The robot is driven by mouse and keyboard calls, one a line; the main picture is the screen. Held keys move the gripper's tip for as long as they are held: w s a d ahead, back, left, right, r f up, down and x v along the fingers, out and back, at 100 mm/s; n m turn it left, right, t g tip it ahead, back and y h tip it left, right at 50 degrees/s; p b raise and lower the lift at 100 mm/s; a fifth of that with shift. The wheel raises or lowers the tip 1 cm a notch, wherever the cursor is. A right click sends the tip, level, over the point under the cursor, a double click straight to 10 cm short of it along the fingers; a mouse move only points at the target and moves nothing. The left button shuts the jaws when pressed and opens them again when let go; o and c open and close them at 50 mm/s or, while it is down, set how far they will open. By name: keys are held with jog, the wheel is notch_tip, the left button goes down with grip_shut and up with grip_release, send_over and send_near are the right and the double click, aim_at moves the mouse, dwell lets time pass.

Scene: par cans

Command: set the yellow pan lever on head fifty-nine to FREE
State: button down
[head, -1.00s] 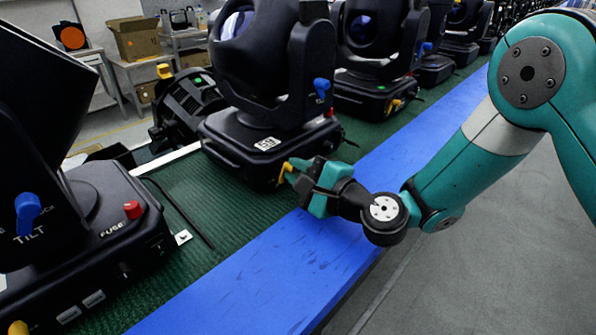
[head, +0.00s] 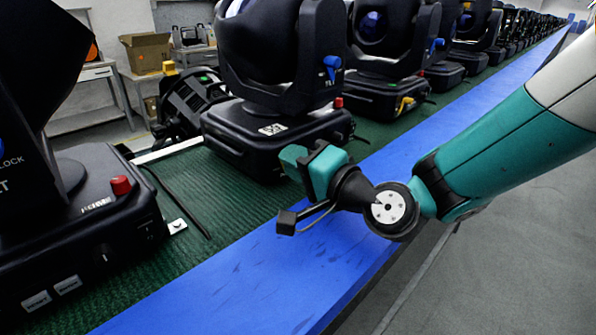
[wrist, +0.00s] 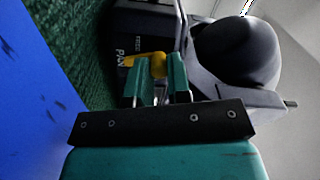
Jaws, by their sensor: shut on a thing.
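The moving head (head: 285,60) in the middle of the head view has a white number label (head: 272,130) on its black base, too small to read surely. My gripper (head: 292,160) is at the front right corner of this base, and its body hides the pan lever there. In the wrist view, the yellow pan lever (wrist: 150,64) sits beside the printed word PAN (wrist: 121,57). My gripper (wrist: 160,80) is shut on the lever, its teal fingers at the lever's near part. The FREE mark cannot be made out.
The same head has a blue tilt lever (head: 331,66) and a red fuse knob (head: 338,102) above my gripper. Another head (head: 80,220) stands close at left, and more stand in a row behind.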

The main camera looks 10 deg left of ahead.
jog(key=shift+s+a+f+n+b, duration=0.1)
jog(key=shift+s+n+b, duration=0.05)
jog(key=shift+n+b, duration=0.35)
jog(key=shift+s+f+n+b, duration=0.1)
jog(key=shift+n+b, duration=0.25)
jog(key=shift+n, duration=0.25)
jog(key=c, duration=1.1)
grip_release()
jog(key=shift+o, duration=0.2)
jog(key=b+v, duration=0.4)
jog(key=v, duration=0.3)
jog(key=b+v, duration=0.4)
jog(key=v, duration=0.4)
jog(key=shift+s+f+b, duration=0.15)
jog(key=shift+f+b, duration=0.1)
jog(key=shift+b, duration=0.1)
jog(key=shift+r+b+v, duration=0.25)
jog(key=shift+b+v, duration=0.9)
jog(key=shift+b, duration=0.2)
